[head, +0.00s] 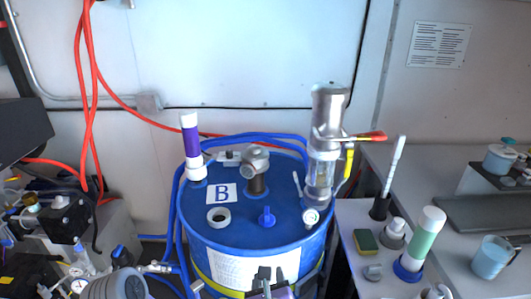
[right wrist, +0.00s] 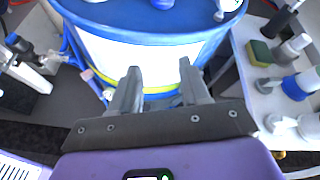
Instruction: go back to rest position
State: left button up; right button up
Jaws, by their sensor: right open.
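My right gripper (head: 268,275) shows at the bottom middle of the head view, in front of the blue drum (head: 245,228) marked B. In the right wrist view, its two grey fingers (right wrist: 160,72) are apart with nothing between them. The drum's white label and yellow band (right wrist: 150,90) show beyond the fingers. I cannot tell how far the fingertips are from the drum. My left gripper is not in view.
A metal proportioner with a red lever (head: 327,140) and a purple-white tube (head: 190,140) stand on the drum. A side table holds a green-white bottle (head: 422,240) and a yellow-green sponge (head: 365,241). Machinery (head: 70,225) and hoses crowd the left.

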jog(key=w+d+f+n+g+y, duration=0.1)
jog(key=d+f+n+g, duration=0.15)
jog(key=f+n, duration=0.6)
jog(key=w+d+f+n+g, duration=0.25)
jog(key=f+n, duration=0.35)
jog(key=f, duration=0.6)
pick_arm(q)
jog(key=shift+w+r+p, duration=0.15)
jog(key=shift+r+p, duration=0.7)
pick_arm(e)
jog(key=s+d+f+n+g+y, duration=0.3)
jog(key=s+f+n+g, duration=0.4)
jog(key=s+f+n, duration=0.8)
jog(key=shift+s+d+f+g, duration=0.3)
jog(key=shift+s+d+f, duration=0.15)
jog(key=shift+s+f, duration=0.6)
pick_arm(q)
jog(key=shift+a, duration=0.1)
pick_arm(e)
jog(key=shift+s+a+r, duration=0.1)
jog(key=shift+s+r, duration=0.05)
jog(key=shift+r, duration=0.05)
